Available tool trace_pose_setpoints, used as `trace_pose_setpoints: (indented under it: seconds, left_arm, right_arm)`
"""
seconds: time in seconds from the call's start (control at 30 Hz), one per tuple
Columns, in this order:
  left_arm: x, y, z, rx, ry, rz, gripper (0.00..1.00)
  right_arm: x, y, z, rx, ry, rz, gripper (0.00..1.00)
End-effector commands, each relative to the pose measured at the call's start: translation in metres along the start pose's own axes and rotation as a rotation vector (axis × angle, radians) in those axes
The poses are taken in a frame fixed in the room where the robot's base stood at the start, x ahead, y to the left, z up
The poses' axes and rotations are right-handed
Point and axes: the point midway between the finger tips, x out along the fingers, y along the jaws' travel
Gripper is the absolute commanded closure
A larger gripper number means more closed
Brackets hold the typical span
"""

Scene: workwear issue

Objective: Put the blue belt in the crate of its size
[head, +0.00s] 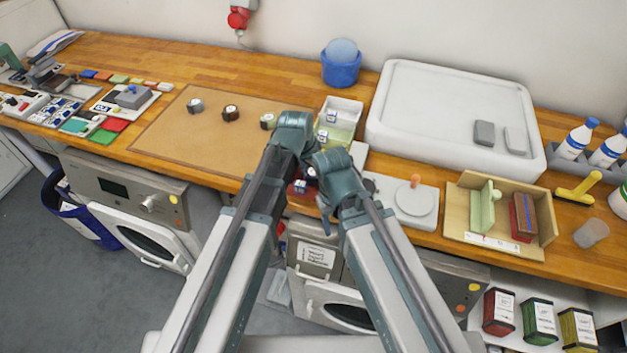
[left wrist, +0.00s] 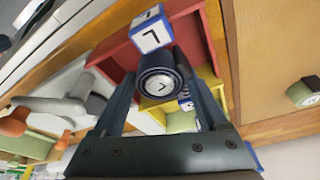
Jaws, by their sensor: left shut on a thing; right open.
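The blue belt (left wrist: 160,82) is a dark blue roll with a white round face bearing a mark like an L. My left gripper (left wrist: 163,68) is shut on it, over the red crate (left wrist: 122,58). A blue-edged white tag (left wrist: 151,32) on this crate bears a similar L mark. The yellow crate (left wrist: 208,82) lies beside it, and its letter is too small to read. In the head view the red crate (head: 296,190) is partly hidden by my arms, as is the left gripper's tip. My right gripper (head: 325,212) is open near the bench's front edge.
A pale green crate (head: 345,116) stands behind my wrists. Other rolled belts, grey (head: 195,105), dark (head: 230,113) and olive (head: 267,121), sit on the brown mat (head: 180,140). A white dial device (head: 415,203) and wooden tray (head: 545,215) are at right.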

Motion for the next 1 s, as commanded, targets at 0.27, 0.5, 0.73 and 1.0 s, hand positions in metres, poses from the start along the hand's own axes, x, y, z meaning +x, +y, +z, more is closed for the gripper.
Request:
trace_pose_setpoints:
  seconds: [0.27, 0.5, 0.73, 1.0]
  left_arm:
    - [0.026, 0.000, 0.007, 0.000, 0.000, 0.000, 0.97]
    - [0.025, 0.000, 0.007, 0.000, 0.000, 0.000, 0.97]
    - [0.027, 0.000, 0.007, 0.000, 0.000, 0.000, 0.03]
    - [0.027, 0.000, 0.007, 0.000, 0.000, 0.000, 0.00]
  right_arm:
    - [0.027, -0.003, -0.002, 0.000, 0.000, 0.000, 0.45]
    - [0.026, -0.003, -0.002, 0.000, 0.000, 0.000, 0.45]
    - [0.028, -0.003, -0.002, 0.000, 0.000, 0.000, 0.45]
    - [0.028, -0.003, -0.002, 0.000, 0.000, 0.000, 0.45]
